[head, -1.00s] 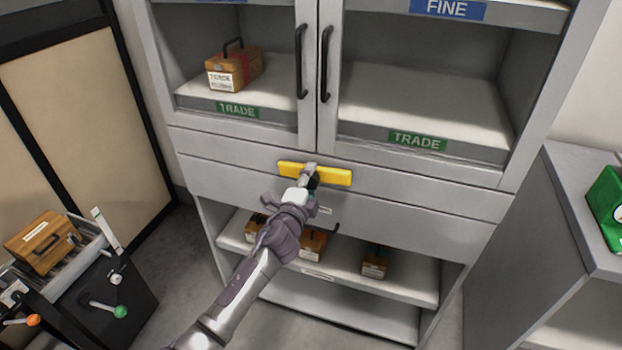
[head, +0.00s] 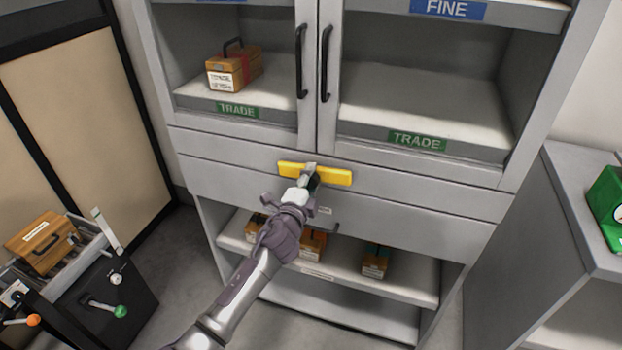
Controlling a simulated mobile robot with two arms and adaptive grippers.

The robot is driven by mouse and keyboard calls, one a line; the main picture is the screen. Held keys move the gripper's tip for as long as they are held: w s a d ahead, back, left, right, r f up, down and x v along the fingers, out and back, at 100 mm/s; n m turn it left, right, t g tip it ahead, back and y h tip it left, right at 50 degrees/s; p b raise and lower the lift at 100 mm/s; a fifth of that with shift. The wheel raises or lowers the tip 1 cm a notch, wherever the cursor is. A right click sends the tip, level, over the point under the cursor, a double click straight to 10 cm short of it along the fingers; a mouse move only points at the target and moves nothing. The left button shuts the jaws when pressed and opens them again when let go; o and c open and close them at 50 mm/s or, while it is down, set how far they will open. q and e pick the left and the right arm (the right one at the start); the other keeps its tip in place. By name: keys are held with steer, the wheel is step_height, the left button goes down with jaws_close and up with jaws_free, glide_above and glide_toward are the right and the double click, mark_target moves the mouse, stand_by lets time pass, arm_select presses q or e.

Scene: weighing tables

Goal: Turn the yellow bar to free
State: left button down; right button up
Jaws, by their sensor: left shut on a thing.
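The yellow bar (head: 335,177) lies across the front of the grey cabinet (head: 230,150), just below its two doors. It is close to level with the drawer fronts. My left gripper (head: 308,175) comes up from below and is shut on the middle of the bar, covering part of it. The fingertips are small and partly hidden by the wrist. My right gripper is not in view.
Two black door handles (head: 325,64) stand above the bar. Wooden boxes sit on the upper left shelf (head: 235,68) and the lower shelf (head: 375,262). A wheeled balance (head: 125,290) stands left. A grey counter (head: 570,200) with a green object (head: 608,208) is right.

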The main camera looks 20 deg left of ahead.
arm_select(q)
steer(key=shift+r, duration=0.2)
steer(key=c, duration=0.5)
jaws_free()
steer(key=shift+c, duration=0.2)
steer(key=shift+f, duration=0.1)
steer(key=shift+s, duration=0.1)
steer(key=s, duration=1.1)
steer(key=shift+s+a+f, duration=0.2)
steer(key=shift+s, duration=0.2)
